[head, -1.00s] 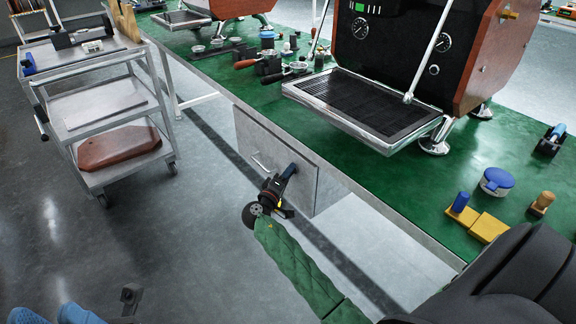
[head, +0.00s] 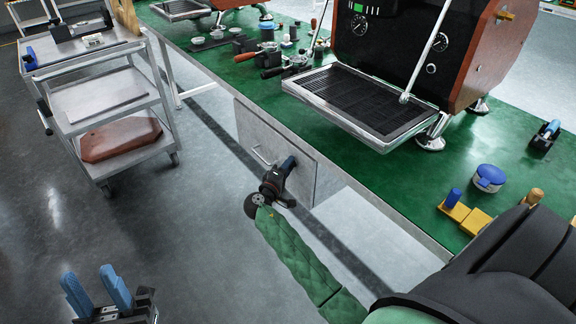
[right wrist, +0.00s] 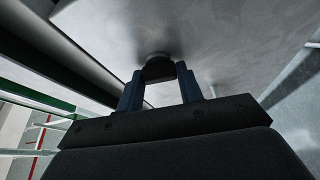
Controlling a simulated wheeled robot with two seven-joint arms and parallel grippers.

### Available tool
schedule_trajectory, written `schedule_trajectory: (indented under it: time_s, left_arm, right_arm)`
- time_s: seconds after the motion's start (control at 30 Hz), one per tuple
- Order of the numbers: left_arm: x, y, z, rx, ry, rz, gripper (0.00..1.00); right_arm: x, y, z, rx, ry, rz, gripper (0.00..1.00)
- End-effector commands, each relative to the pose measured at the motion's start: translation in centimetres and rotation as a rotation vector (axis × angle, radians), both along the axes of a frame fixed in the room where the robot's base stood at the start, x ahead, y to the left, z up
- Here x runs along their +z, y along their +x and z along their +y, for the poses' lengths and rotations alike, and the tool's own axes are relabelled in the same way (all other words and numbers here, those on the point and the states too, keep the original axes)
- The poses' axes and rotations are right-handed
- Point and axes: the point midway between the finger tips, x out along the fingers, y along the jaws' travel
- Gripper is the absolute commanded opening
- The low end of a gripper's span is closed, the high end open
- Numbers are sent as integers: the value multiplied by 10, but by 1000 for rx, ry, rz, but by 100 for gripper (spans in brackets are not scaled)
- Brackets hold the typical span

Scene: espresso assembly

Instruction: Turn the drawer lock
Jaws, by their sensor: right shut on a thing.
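The drawer (head: 270,150) is a grey metal box under the green table, with a bar handle (head: 262,157) on its front. My right gripper (head: 289,163) is at the right part of the drawer front. In the right wrist view, its two blue fingers (right wrist: 160,85) are shut on the drawer lock (right wrist: 158,68), a dark round knob on the grey panel. The gripper hides the lock in the head view. My left gripper (head: 98,290) is at the bottom left of the head view, blue fingers apart, empty, over the floor.
A grey trolley (head: 105,105) with a brown case (head: 120,139) stands at the left. The espresso machine (head: 400,50) stands on the green table (head: 340,130). The floor between trolley and drawer is clear.

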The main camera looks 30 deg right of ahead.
Motion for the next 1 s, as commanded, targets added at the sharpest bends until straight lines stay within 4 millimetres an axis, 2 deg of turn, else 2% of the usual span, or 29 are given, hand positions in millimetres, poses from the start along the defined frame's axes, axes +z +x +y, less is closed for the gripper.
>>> schedule_trajectory:
  time_s: [0.17, 0.3, 0.5, 0.7, 0.8, 1.0]
  left_arm:
    - [-48, 43, -15, -11, 61, 237, 36]
    - [-97, 72, -25, -21, 111, 431, 36]
    - [-171, 99, -35, -36, 175, 690, 36]
    - [-237, 109, -41, -49, 226, 898, 36]
    - [-261, 110, -43, -56, 245, 975, 36]
    - [-296, 109, -45, -63, 270, 1079, 36]
  right_arm:
    - [2, 1, 1, 2, -2, 33, 14]
    - [2, 0, 1, 2, -3, 59, 14]
    - [2, 0, 1, 1, -5, 95, 14]
    - [2, 1, 1, 2, -7, 124, 14]
    - [1, 1, 1, 2, -8, 135, 14]
    - [1, 1, 1, 2, -11, 151, 14]
